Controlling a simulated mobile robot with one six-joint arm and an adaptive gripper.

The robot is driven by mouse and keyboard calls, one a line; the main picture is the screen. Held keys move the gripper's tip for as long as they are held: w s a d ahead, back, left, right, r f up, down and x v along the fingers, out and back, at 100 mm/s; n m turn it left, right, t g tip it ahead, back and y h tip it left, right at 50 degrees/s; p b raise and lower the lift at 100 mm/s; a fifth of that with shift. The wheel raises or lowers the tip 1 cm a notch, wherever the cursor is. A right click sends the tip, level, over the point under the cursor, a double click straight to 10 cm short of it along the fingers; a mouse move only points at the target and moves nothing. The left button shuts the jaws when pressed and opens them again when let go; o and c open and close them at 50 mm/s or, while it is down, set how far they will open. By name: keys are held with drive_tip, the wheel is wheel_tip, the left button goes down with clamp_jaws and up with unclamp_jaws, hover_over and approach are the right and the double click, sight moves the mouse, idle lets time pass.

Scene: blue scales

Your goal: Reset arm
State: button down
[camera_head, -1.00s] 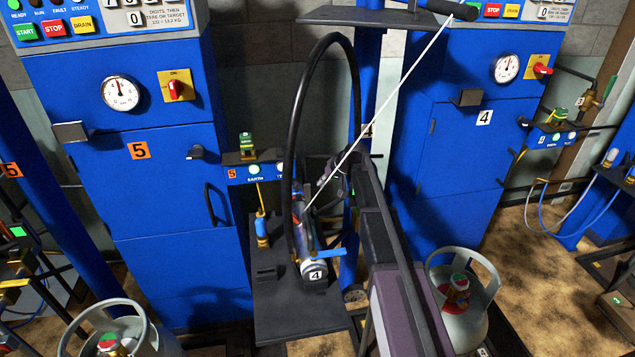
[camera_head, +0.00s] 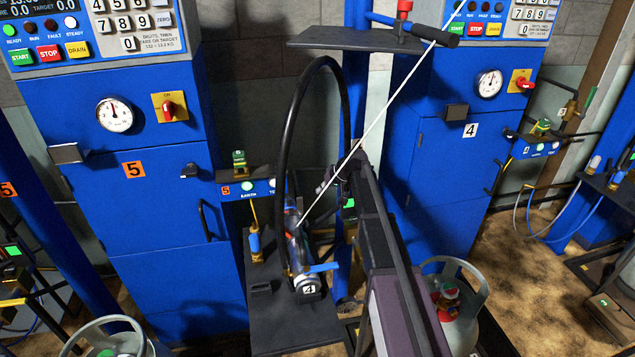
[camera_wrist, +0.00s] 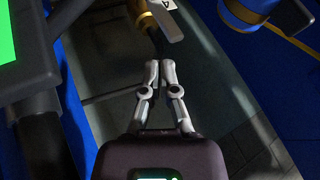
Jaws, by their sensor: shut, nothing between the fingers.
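My gripper (camera_wrist: 160,68) shows in the wrist view with its two grey fingertips together and nothing between them. It points at a dim grey floor or panel area. A brass fitting with a grey lever (camera_wrist: 155,20) and a white number tag lies just beyond the fingertips; I cannot tell if they touch. In the head view my dark arm reaches up the middle, and the gripper's fingers are mostly hidden behind it. Just left of the arm, a filling head tagged 4 (camera_head: 305,275) with a blue lever hangs on a black hose (camera_head: 285,150).
Blue scale cabinet 5 (camera_head: 150,230) stands at left and cabinet 4 (camera_head: 455,180) at right. A grey cylinder (camera_head: 460,325) stands right of my arm, another (camera_head: 105,345) at lower left. A dark shelf (camera_head: 350,40) overhangs above. A white cord (camera_head: 385,110) crosses diagonally.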

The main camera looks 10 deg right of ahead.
drive_tip(key=s+d+f+m+g+h, duration=0.1)
drive_tip(key=s+d+h, duration=0.1)
drive_tip(key=s, duration=1)
drive_tip(key=s+d+f+m+g+h, duration=0.1)
drive_tip(key=s+d+f+g+h, duration=0.1)
drive_tip(key=s, duration=1)
drive_tip(key=s+d+f+m+g+h, duration=0.1)
drive_tip(key=s+d+h, duration=0.15)
drive_tip(key=s, duration=0.95)
wheel_tip(320, 180, up, 16)
drive_tip(key=p, duration=1.5)
drive_tip(key=shift+w+a+f, duration=0.15)
drive_tip(key=shift+w+f, duration=0.1)
drive_tip(key=shift+w, duration=0.2)
drive_tip(key=c, duration=1.4)
unclamp_jaws()
